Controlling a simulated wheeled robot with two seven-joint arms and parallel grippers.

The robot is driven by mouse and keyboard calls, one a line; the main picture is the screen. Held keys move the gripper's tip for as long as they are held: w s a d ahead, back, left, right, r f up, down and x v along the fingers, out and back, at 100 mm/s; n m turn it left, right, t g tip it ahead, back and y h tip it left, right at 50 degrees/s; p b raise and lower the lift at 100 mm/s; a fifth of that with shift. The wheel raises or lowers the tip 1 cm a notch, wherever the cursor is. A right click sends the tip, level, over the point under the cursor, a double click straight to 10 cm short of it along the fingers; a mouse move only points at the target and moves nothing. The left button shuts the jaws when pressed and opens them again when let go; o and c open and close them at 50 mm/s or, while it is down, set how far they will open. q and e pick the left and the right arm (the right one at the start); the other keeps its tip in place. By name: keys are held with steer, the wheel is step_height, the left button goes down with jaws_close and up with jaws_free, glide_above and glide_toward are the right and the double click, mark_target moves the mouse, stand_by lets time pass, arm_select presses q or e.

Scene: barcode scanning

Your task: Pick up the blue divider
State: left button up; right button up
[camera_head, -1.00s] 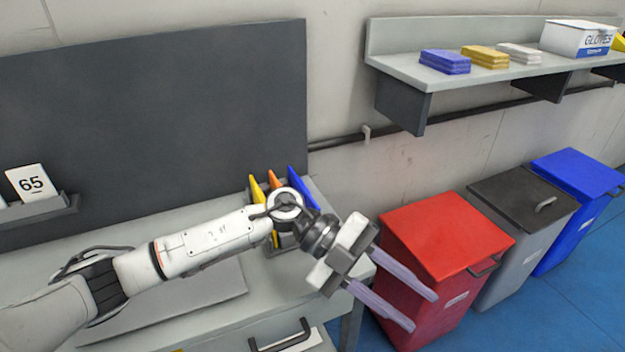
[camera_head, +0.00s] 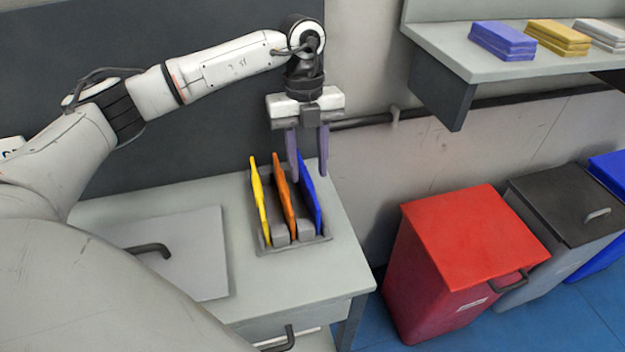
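The blue divider (camera_head: 312,200) stands upright in a grey holder (camera_head: 292,246) on the workbench, at the right end of the row. An orange divider (camera_head: 284,195) and a yellow divider (camera_head: 260,200) stand to its left in the same holder. My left gripper (camera_head: 309,175) points down over the top of the blue divider. Its two fingers are apart, one on each side of the divider's upper edge as seen here. Whether they touch it cannot be told. My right gripper is not in view.
The workbench (camera_head: 215,325) has a flat grey panel (camera_head: 200,260) left of the holder. A dark board (camera_head: 200,120) stands behind. Red (camera_head: 465,240), grey (camera_head: 560,215) and blue bins (camera_head: 610,170) stand on the floor at right. A shelf (camera_head: 450,62) with stacked cloths hangs above them.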

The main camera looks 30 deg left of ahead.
mark_target(308, 191)
arm_select(q)
steer(key=shift+s+f, duration=0.25)
steer(key=shift+f, duration=0.65)
steer(key=shift+s+d+f+p, duration=0.1)
steer(key=shift+f+p, duration=0.15)
steer(key=shift+f, duration=1.1)
steer(key=shift+s+d+f+p, duration=0.1)
steer(key=shift+f+p, duration=0.1)
steer(key=shift+f, duration=1.15)
jaws_close()
